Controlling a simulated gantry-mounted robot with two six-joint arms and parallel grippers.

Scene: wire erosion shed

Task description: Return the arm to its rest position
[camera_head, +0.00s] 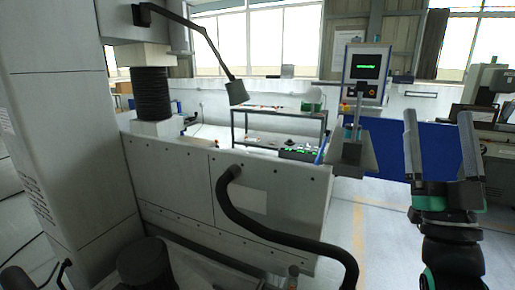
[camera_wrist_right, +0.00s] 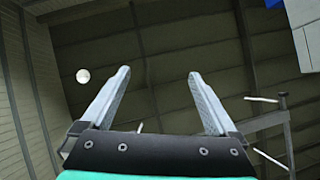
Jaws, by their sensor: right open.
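My right gripper (camera_head: 439,140) stands upright at the right of the head view, its two grey fingers pointing up. The fingers are wide apart with nothing between them. In the right wrist view the same gripper (camera_wrist_right: 158,95) is open and empty, with the dark ceiling behind it. My left gripper does not show in either view.
A large grey machine (camera_head: 170,185) with a black hose (camera_head: 270,232) fills the left and middle. A control panel (camera_head: 366,72) on a stand is behind, left of my right gripper. A workbench (camera_head: 280,122) stands farther back. Bare floor (camera_head: 385,225) lies between machine and right arm.

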